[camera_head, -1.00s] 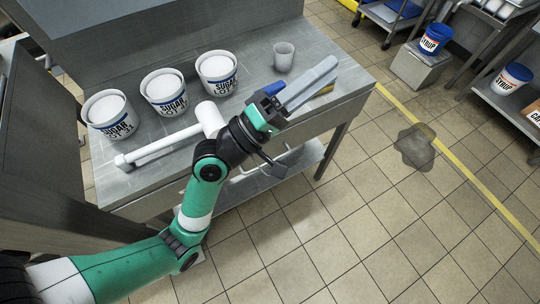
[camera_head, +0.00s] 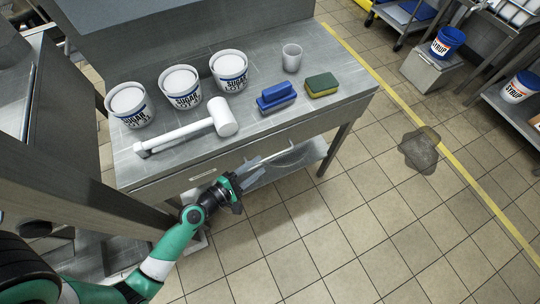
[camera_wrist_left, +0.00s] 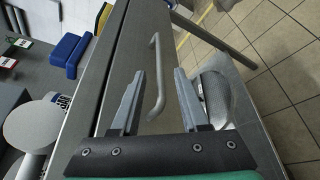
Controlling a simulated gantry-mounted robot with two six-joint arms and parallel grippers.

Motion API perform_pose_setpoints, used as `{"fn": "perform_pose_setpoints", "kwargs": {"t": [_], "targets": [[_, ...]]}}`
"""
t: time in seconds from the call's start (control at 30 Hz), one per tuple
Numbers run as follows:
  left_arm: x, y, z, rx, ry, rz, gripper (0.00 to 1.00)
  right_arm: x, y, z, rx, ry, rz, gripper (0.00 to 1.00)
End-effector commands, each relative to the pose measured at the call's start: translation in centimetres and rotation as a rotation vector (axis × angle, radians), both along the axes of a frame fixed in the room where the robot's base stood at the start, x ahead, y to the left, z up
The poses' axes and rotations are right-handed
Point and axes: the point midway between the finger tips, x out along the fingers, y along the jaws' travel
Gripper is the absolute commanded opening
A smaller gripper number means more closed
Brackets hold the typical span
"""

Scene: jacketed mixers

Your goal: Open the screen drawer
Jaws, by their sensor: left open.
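The steel drawer front (camera_wrist_left: 117,75) runs along the table's front edge, with a grey bar handle (camera_wrist_left: 158,80). My left gripper (camera_wrist_left: 160,78) is open and faces the drawer front. In the left wrist view the handle appears between its two fingers, which are not closed on it. How deep the fingers reach around it cannot be told. In the head view my left gripper (camera_head: 246,176) is low in front of the table, below the top edge. The drawer looks shut. My right gripper is not in view.
The steel table (camera_head: 300,110) holds several white sugar tubs, a white mallet (camera_head: 190,131), a blue brush (camera_head: 276,97), a sponge (camera_head: 321,85) and a cup (camera_head: 292,57). A lower shelf (camera_head: 317,148) lies below. A dark puddle (camera_head: 419,149) is on the floor right.

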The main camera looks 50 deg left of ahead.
Motion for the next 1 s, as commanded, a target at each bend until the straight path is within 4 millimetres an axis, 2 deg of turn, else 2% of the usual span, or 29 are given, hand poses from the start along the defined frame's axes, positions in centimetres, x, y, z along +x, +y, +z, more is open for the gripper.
{"fn": "perform_pose_setpoints", "kwargs": {"t": [0.1,0.3,0.63,0.9,1.0], "targets": [[2.8,0.1,-0.5,0.001,-0.002,-0.004,0.45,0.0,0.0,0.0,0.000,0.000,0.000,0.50],[5.7,0.3,-1.3,0.001,-0.001,-0.002,0.45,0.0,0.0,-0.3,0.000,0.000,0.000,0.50],[6.4,0.3,-1.3,0.001,0.000,-0.001,0.45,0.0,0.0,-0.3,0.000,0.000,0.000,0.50],[6.3,0.3,-1.3,0.001,0.000,-0.001,0.00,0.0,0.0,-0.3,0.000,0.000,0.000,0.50],[6.3,0.3,-1.3,0.001,0.000,-0.001,0.00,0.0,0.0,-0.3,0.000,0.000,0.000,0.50]]}}
